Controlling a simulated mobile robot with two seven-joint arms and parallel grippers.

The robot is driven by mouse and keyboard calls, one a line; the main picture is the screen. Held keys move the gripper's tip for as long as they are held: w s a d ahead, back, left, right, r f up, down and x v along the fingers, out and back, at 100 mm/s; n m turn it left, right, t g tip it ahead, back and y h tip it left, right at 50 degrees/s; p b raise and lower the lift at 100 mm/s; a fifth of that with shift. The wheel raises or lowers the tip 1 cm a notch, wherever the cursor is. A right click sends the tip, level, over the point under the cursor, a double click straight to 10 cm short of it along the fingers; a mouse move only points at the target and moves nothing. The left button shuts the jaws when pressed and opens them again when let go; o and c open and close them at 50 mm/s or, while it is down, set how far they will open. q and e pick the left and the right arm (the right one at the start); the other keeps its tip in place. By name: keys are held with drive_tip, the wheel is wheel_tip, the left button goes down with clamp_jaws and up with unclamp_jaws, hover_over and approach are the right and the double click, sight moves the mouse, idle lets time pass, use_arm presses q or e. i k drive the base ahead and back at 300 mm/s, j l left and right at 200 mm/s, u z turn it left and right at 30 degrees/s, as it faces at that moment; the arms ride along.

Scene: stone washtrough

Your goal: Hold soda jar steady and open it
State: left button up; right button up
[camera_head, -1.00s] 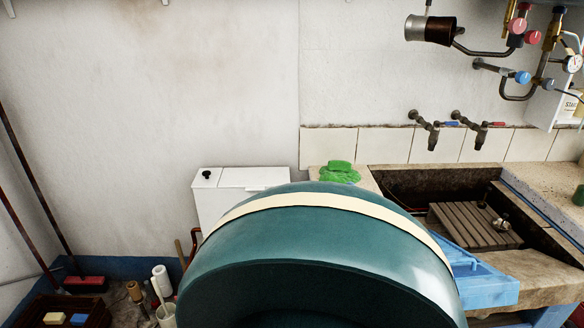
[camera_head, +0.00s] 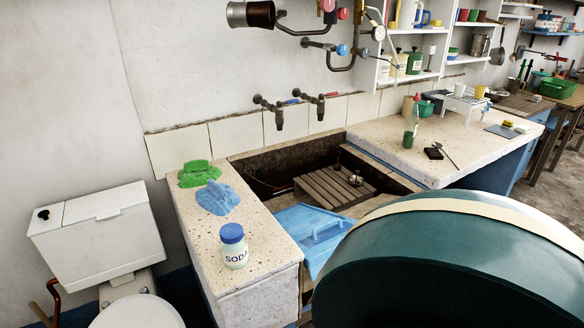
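The soda jar (camera_head: 235,252) is white with a blue lid (camera_head: 231,233) and the word SODA on its front. It stands upright near the front end of the speckled stone counter (camera_head: 262,271), left of the sink. The lid sits on the jar. Nothing touches the jar. Neither of my grippers shows in the head view.
A blue cloth (camera_head: 217,197) and a green cloth with a green sponge (camera_head: 196,175) lie behind the jar. A blue washboard (camera_head: 312,233) leans in the stone sink. A white toilet (camera_head: 112,248) stands left of the counter. A large teal rounded object (camera_head: 470,275) blocks the lower right.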

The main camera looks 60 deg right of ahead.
sight(235, 257)
drive_tip(key=z, duration=1.35)
